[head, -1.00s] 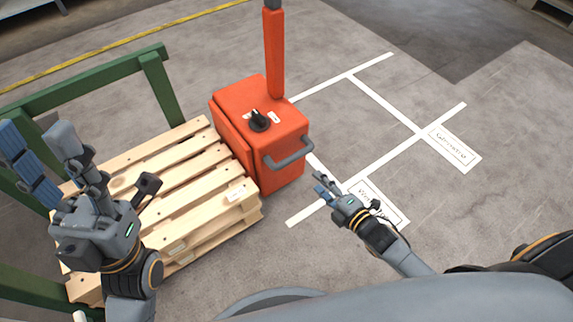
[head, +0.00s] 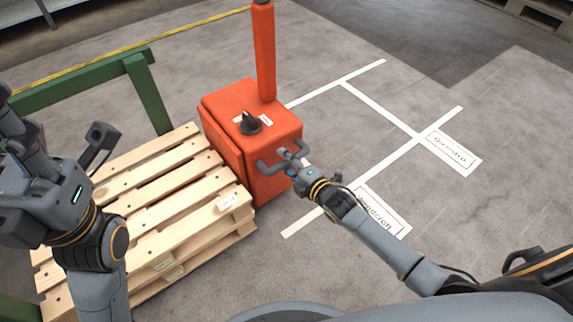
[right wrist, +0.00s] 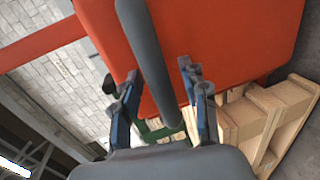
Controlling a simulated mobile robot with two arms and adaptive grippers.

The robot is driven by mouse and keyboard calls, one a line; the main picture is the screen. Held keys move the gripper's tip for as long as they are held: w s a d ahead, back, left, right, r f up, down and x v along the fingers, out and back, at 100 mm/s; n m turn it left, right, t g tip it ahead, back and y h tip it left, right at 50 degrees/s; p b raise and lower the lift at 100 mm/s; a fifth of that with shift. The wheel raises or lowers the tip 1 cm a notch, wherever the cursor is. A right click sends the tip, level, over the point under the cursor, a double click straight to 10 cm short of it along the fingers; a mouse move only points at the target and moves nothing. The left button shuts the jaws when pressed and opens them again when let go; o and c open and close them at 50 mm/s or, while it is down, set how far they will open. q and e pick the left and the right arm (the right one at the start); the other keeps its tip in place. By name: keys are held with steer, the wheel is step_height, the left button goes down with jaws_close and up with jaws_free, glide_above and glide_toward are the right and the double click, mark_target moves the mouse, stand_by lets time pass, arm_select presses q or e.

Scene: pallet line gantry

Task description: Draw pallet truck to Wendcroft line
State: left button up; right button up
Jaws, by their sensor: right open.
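The orange pallet truck (head: 225,105) stands beside a stack of wooden pallets (head: 160,205), with a grey handle (head: 266,168) on its near face. My right gripper (head: 292,162) is at the right part of this handle. In the right wrist view, the open fingers (right wrist: 160,85) lie on either side of the grey handle bar (right wrist: 148,45); contact cannot be told. The floor label reading Wendcroft (head: 377,209) lies right of the truck, partly covered by my right forearm.
White floor lines (head: 385,105) mark bays right of the truck; a second label (head: 452,151) lies farther right. A green rail (head: 85,80) stands behind the pallets at the left.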

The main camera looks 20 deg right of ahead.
jaws_close()
steer(key=shift+d, duration=0.1)
stand_by(0.3)
